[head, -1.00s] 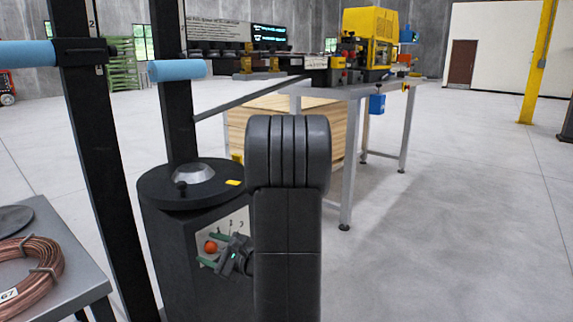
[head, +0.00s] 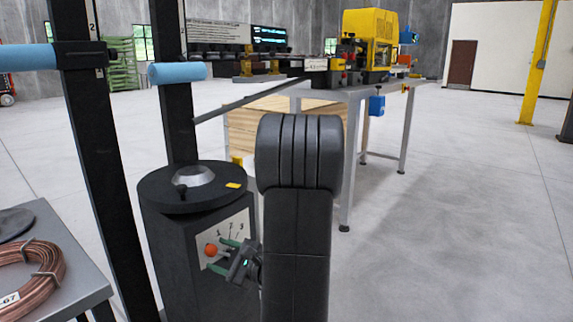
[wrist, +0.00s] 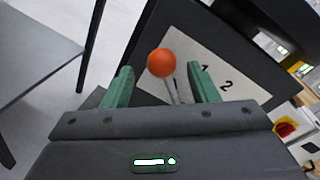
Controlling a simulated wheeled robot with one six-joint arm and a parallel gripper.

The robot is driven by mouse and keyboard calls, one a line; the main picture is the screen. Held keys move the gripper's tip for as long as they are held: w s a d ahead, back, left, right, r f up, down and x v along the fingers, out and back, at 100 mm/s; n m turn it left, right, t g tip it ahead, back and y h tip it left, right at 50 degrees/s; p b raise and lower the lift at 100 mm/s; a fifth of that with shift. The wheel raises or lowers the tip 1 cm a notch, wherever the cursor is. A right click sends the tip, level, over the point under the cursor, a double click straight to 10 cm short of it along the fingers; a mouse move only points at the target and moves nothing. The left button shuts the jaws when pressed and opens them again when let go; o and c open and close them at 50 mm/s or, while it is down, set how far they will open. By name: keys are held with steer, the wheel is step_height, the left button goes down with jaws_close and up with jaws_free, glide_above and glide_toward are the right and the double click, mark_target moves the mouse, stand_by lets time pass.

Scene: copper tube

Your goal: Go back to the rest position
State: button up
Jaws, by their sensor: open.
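My gripper (head: 225,255) is in front of the numbered plate on the dark pedestal. In the wrist view its two green fingers (wrist: 161,88) are spread apart, with nothing clamped between them. An orange ball knob (head: 211,250) on a thin lever sits at the plate. In the wrist view the knob (wrist: 161,63) appears just beyond and between the fingertips. I cannot tell whether any finger touches the lever. My arm's dark links hide part of the pedestal's right side.
The dark pedestal (head: 180,270) carries a round top with a metal cone (head: 193,176). A grey table (head: 70,265) with a copper coil (head: 35,275) stands at left. Black posts with blue rollers (head: 177,72) rise beside it. A workbench (head: 350,92) stands behind; the floor at right is clear.

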mark_target(212, 247)
steer(key=f+p+v, duration=0.1)
steer(key=p+v, duration=0.1)
steer(key=v, duration=0.7)
steer(key=b+x, duration=0.1)
steer(key=x, duration=0.3)
steer(key=b+x, duration=0.1)
steer(key=x, duration=0.3)
steer(key=b+x, duration=0.1)
steer(key=x, duration=0.4)
steer(key=shift+r, duration=0.4)
steer(key=shift+w+a+r+p, duration=0.2)
steer(key=shift+r+p, duration=0.15)
steer(key=shift+r, duration=0.1)
steer(key=shift+w+d+r+m+p, duration=0.15)
steer(key=shift+w+d+m+p, duration=0.15)
steer(key=shift+m+p, duration=0.2)
steer(key=shift+s, duration=0.1)
